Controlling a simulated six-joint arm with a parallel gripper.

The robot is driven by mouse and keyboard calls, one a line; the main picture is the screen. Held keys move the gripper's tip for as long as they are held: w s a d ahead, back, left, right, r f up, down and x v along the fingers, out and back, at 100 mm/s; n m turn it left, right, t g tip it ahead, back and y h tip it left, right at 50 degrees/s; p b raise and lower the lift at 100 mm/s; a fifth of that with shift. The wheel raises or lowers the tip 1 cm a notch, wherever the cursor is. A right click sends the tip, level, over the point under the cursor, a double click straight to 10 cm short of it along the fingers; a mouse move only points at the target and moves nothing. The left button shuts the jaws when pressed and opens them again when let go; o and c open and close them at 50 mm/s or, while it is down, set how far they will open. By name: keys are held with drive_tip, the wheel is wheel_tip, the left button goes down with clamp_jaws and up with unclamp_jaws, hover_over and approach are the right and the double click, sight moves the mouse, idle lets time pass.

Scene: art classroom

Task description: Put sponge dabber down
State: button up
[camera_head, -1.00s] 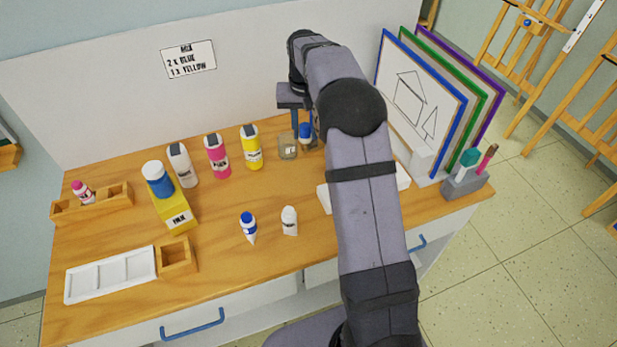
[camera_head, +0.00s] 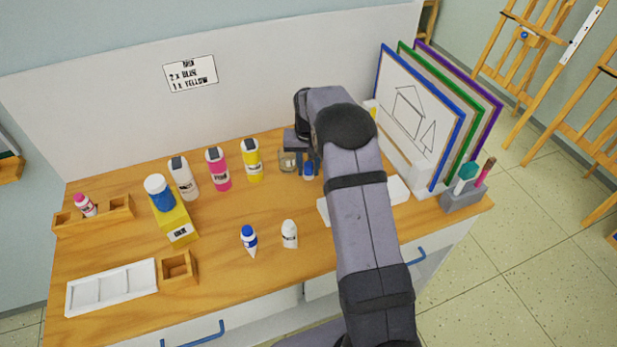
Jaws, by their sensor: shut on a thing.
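My gripper (camera_head: 300,158) is low over the back middle of the table, partly hidden by my own arm. It is shut on a small blue thing (camera_head: 308,170), which I take to be the sponge dabber; little of it shows. The blue thing is just right of a small clear jar (camera_head: 287,161). I cannot tell whether its lower end touches the table.
A yellow bottle (camera_head: 252,160), a pink bottle (camera_head: 218,169) and a white bottle (camera_head: 184,178) stand left of the jar. Framed boards (camera_head: 420,105) and a grey tool holder (camera_head: 462,197) stand at right. The front middle of the table (camera_head: 220,275) is clear.

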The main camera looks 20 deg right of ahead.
sight(309, 187)
drive_tip(key=shift+f+p, duration=0.65)
drive_tip(key=shift+f, duration=1.8)
drive_tip(key=shift+f, duration=0.2)
drive_tip(key=o, duration=1.1)
